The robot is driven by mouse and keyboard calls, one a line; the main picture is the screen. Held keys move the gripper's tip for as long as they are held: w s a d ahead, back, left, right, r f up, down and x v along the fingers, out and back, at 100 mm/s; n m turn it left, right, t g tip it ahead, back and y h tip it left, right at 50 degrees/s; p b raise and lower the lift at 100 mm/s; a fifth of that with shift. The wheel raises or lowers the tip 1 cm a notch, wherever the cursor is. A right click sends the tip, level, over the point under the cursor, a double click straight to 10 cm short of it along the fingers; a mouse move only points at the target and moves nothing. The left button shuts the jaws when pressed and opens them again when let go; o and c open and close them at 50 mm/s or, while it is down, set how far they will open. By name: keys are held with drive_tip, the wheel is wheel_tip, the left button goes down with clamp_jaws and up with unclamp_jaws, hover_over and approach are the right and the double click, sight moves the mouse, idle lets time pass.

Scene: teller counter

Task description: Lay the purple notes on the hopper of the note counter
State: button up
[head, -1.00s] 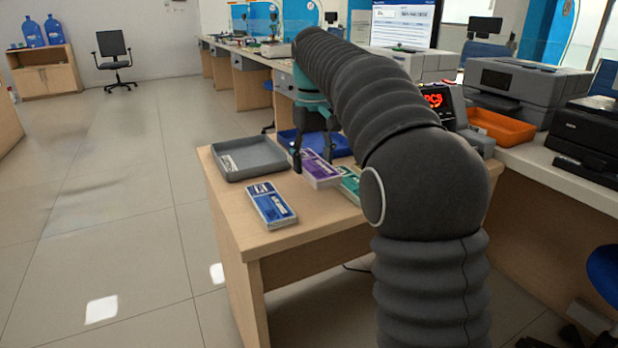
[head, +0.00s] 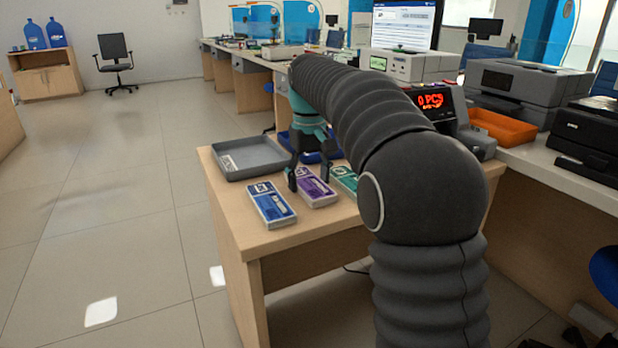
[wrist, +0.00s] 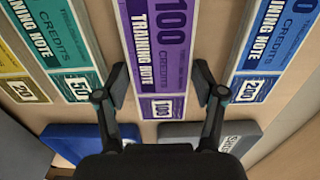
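The purple notes (head: 315,189) lie flat on the wooden desk, between the blue notes (head: 271,205) on the left and the green notes (head: 345,179) on the right. My gripper (head: 309,181) is low over their far end, one finger on each long side. In the wrist view the purple notes (wrist: 160,50) run between my two fingertips (wrist: 161,82). The fingers look spread, with little or no gap to the notes' edges. The note counter (head: 435,103), with a red display, stands behind my arm; my arm hides its hopper.
A grey tray (head: 222,168) is at the desk's far left, with a blue tray (head: 341,154) beside it, partly behind my gripper. An orange tray (head: 503,128) and printers stand right of the counter. Yellow notes (wrist: 18,90) show in the wrist view.

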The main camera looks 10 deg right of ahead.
sight(309, 182)
drive_tip(key=shift+o, duration=0.5)
wheel_tip(309, 182, up, 12)
drive_tip(key=p, duration=0.2)
drive_tip(key=shift+r+p, duration=0.15)
drive_tip(key=shift+p, duration=0.25)
